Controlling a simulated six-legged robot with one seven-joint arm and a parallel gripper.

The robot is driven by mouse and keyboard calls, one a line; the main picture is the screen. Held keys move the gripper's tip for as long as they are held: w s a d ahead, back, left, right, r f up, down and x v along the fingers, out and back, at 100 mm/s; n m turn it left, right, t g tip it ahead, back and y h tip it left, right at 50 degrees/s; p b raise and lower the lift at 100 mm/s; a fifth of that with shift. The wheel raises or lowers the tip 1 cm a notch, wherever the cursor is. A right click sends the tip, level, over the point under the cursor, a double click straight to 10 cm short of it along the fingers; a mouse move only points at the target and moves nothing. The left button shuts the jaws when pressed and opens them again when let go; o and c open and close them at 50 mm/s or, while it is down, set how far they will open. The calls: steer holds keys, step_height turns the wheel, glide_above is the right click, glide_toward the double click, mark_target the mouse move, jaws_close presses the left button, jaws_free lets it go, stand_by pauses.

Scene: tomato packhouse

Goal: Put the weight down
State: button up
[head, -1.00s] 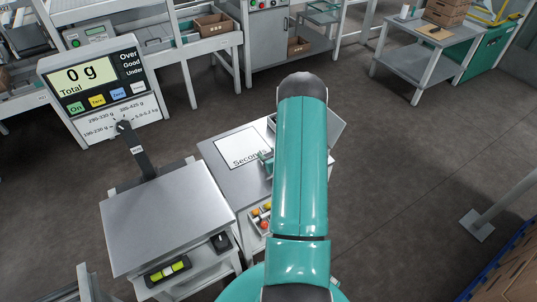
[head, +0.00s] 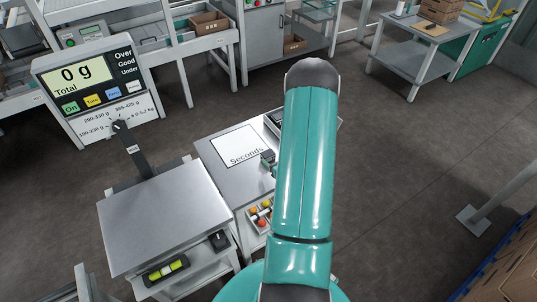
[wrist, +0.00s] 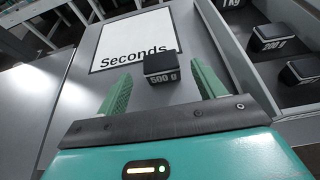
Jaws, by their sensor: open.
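A dark weight (wrist: 160,66) marked "500 g" stands upright on the grey bench top (wrist: 165,100), at the lower right corner of the white "Seconds" sheet (wrist: 118,42). My gripper (wrist: 161,72) is open, with one green finger on each side of the weight. A gap shows between each finger and the weight. In the head view the sheet shows left of my arm (head: 240,146), and only a small part of my gripper (head: 268,158) shows; the weight is not clear there.
A compartment case (wrist: 228,55) at right holds other weights, including one marked "200 g" (wrist: 270,38). A scale with an empty platform (head: 160,215) and a display (head: 82,75) reading 0 g stands left.

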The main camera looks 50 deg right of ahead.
steer(key=v, duration=0.4)
steer(key=shift+s, duration=0.1)
steer(key=w+a+r+n+t+y, duration=0.1)
steer(key=w+a+r+n+y, duration=0.35)
steer(key=w+a+r, duration=0.2)
steer(key=w+a+r+n+g+y, duration=0.15)
steer(key=a+r+n+y, duration=0.25)
steer(key=a+r+n, duration=0.55)
steer(key=w+a+r+n+g+y, duration=0.1)
steer(key=a+r+n+g+y, duration=0.35)
steer(key=a, duration=0.75)
steer(key=s+a+r+n+g+h, duration=0.2)
steer(key=s+a+r+n+g, duration=0.2)
steer(key=s+a+r+n, duration=0.5)
steer(key=s+a+r+n+t+h, duration=0.1)
steer(key=s+r+n+h, duration=0.4)
steer(key=n, duration=0.6)
steer(key=shift+s+a+r+h, duration=0.25)
steer(key=shift+s+a+h, duration=0.35)
steer(key=shift+a, duration=0.05)
steer(key=shift+s+d+r+n+t+h, duration=0.2)
steer(key=shift+r+n+t+h, duration=0.15)
steer(key=shift+n, duration=0.2)
steer(key=shift+c, duration=1.2)
steer(key=shift+w, duration=0.15)
